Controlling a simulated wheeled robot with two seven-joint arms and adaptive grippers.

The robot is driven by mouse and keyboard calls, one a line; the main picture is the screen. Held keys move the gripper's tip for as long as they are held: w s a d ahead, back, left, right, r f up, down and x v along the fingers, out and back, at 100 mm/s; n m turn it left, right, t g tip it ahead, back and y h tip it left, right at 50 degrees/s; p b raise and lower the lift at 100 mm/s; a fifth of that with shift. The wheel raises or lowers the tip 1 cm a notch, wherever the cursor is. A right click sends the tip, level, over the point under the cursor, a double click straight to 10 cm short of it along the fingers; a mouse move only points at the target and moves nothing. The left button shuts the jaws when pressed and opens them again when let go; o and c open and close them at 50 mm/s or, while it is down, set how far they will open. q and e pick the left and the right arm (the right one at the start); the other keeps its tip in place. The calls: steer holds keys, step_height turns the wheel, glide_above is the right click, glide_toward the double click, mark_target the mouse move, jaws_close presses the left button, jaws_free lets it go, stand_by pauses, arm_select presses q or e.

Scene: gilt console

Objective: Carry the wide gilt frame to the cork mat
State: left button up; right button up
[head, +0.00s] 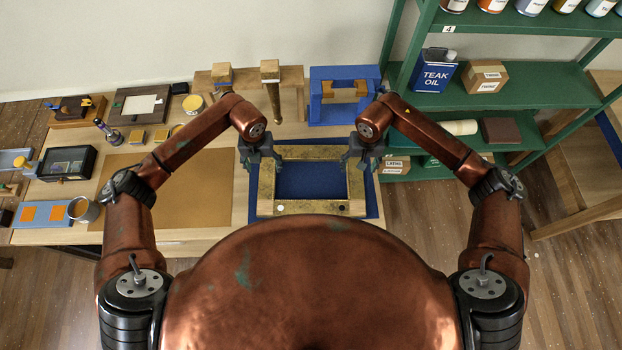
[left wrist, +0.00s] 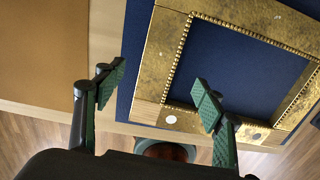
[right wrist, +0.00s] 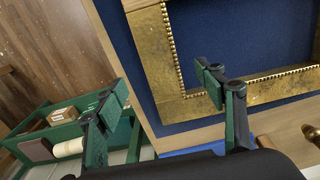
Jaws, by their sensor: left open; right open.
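The wide gilt frame (head: 310,208) lies flat on a dark blue mat (head: 372,200), with beaded inner edges and pale wood patches. My left gripper (head: 260,158) is open at its left side rail. In the left wrist view, that gripper's fingers (left wrist: 158,92) appear on either side of the gilt rail (left wrist: 188,45). My right gripper (head: 363,154) is open at the right side rail. In the right wrist view, the fingers (right wrist: 160,92) appear either side of the rail (right wrist: 152,45). Contact cannot be told. The brown cork mat (head: 195,195) lies bare left of the frame.
A blue stand (head: 345,112) and a wooden stand (head: 290,75) are behind the frame. Small tins, a black box (head: 68,163) and a metal cup (head: 83,209) crowd the table's left. A green shelf unit (head: 525,85) stands close on the right.

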mark_target(267, 178)
arm_select(q)
steer(key=shift+s+f, duration=0.1)
steer(key=shift+s, duration=0.1)
arm_select(e)
steer(key=shift+s+f, duration=0.1)
steer(key=shift+s, duration=0.15)
arm_select(q)
steer(key=shift+f, duration=0.35)
arm_select(e)
steer(key=shift+f, duration=0.35)
arm_select(q)
step_height(267, 178, down, 6)
steer(key=shift+r, duration=0.1)
arm_select(e)
step_height(267, 178, down, 6)
steer(key=shift+r, duration=0.1)
arm_select(q)
steer(key=shift+w+f, duration=0.15)
steer(key=shift+f, duration=0.45)
arm_select(e)
steer(key=shift+w+f, duration=0.2)
steer(key=shift+f, duration=0.35)
arm_select(q)
steer(key=shift+c, duration=0.5)
arm_select(e)
steer(key=shift+s, duration=0.1)
steer(key=shift+c, duration=0.5)
